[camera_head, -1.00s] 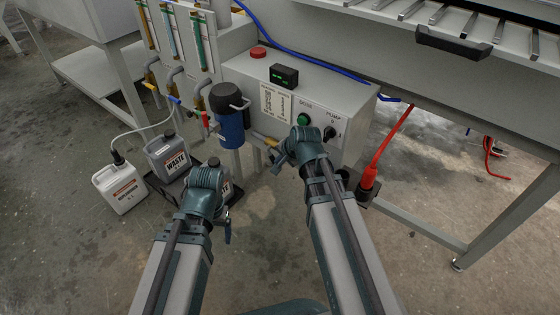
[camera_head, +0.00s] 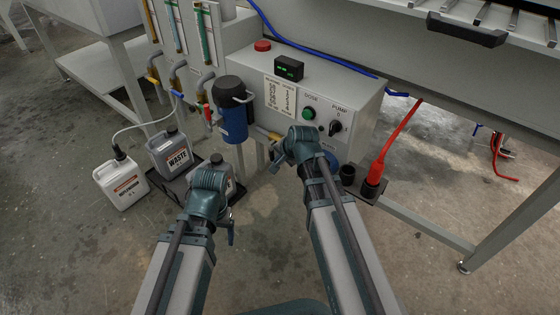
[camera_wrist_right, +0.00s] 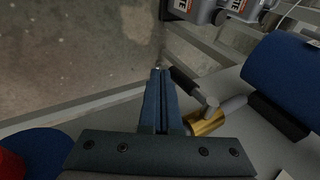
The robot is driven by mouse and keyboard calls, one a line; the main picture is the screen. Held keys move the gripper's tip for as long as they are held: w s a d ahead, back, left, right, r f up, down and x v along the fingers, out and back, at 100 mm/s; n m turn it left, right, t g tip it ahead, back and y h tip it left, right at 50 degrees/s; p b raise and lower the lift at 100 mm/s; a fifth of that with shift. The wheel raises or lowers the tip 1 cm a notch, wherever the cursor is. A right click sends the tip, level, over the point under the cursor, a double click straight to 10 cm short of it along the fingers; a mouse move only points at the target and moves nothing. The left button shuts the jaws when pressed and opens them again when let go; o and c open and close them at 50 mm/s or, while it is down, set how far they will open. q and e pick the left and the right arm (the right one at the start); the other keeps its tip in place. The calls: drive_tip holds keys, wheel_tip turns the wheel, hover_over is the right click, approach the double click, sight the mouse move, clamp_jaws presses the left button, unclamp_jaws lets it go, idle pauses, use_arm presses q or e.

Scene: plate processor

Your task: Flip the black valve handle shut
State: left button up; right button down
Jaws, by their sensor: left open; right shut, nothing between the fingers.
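The black valve handle (camera_wrist_right: 183,82) shows in the right wrist view, joined through a grey stem to a brass valve body (camera_wrist_right: 207,124). The brass valve also shows in the head view (camera_head: 264,134), at the front of the grey machine beside the blue filter. My right gripper (camera_wrist_right: 156,72) is shut and empty. Its fingertips are close beside the handle, on its left in the wrist view; I cannot tell whether they touch. In the head view my right gripper (camera_head: 277,161) is just below the valve, and the handle is hard to make out. My left gripper (camera_head: 231,232) is open and empty, low above the floor.
The blue filter (camera_head: 233,120) with a black cap stands left of the valve. The machine's front panel has a green button (camera_head: 309,113) and a black pump knob (camera_head: 336,129). Waste (camera_head: 171,153) and white (camera_head: 122,185) canisters stand on the left. A red plug (camera_head: 376,172) is at the right.

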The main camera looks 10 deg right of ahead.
idle(0.7)
drive_tip(key=p+v, duration=1.1)
drive_tip(key=v, duration=0.2)
drive_tip(key=shift+s+r+p, duration=0.2)
drive_tip(key=shift+r+p, duration=0.15)
